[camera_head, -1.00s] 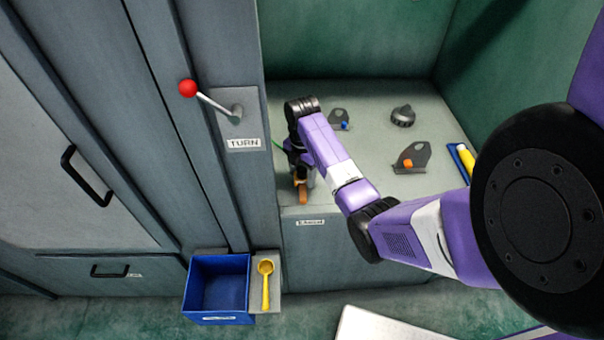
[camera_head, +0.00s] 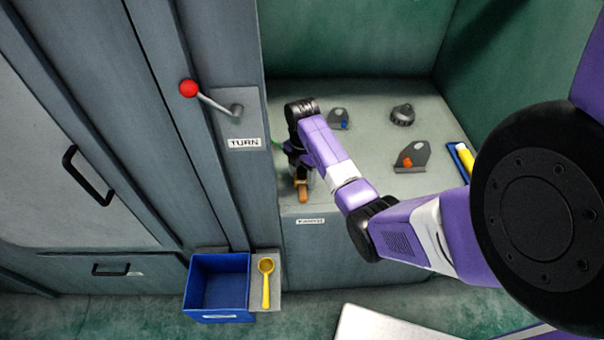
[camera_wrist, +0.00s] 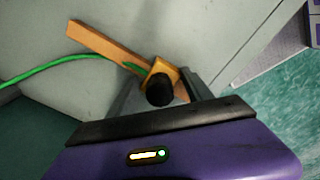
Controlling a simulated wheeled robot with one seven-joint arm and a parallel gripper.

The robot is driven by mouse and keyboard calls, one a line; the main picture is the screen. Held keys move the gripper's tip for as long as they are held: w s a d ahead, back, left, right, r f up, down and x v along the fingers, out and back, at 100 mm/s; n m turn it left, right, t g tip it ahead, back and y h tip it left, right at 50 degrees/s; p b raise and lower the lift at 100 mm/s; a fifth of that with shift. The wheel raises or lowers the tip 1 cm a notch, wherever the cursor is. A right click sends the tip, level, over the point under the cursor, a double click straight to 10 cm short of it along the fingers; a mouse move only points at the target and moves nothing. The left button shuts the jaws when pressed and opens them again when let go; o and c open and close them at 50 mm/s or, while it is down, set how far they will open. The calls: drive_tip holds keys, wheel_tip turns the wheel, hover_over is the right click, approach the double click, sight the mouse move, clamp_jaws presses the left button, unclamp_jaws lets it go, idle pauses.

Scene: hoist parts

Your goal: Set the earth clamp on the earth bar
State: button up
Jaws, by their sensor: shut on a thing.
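The earth clamp is a brass-yellow block (camera_wrist: 172,72) with a black round knob (camera_wrist: 159,90) and a green cable (camera_wrist: 55,65) running off to the left in the wrist view. My gripper (camera_wrist: 172,92) is shut on the clamp, with dark fingers on either side. The earth bar (camera_wrist: 100,45) is a flat copper-coloured strip; the clamp overlaps its lower right end in the wrist view. I cannot tell whether the clamp is seated on it or just above. In the head view the bar's end (camera_head: 303,193) shows below my gripper (camera_head: 301,172), at the bench's front edge; the clamp is mostly hidden.
A grey cabinet wall with a red-knobbed lever (camera_head: 189,88) stands close left of my gripper. On the bench are two grey brackets (camera_head: 412,155), a dark round knob (camera_head: 402,115) and a blue tray (camera_head: 460,160). A blue bin (camera_head: 219,315) and yellow scoop (camera_head: 266,285) are below.

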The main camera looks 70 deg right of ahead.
drive_tip(key=o, duration=1.7)
drive_tip(key=shift+c, duration=0.2)
drive_tip(key=shift+r, duration=0.1)
wheel_tip(320, 180, up, 8)
drive_tip(key=shift+f+b, duration=0.15)
drive_tip(key=shift+b, duration=0.4)
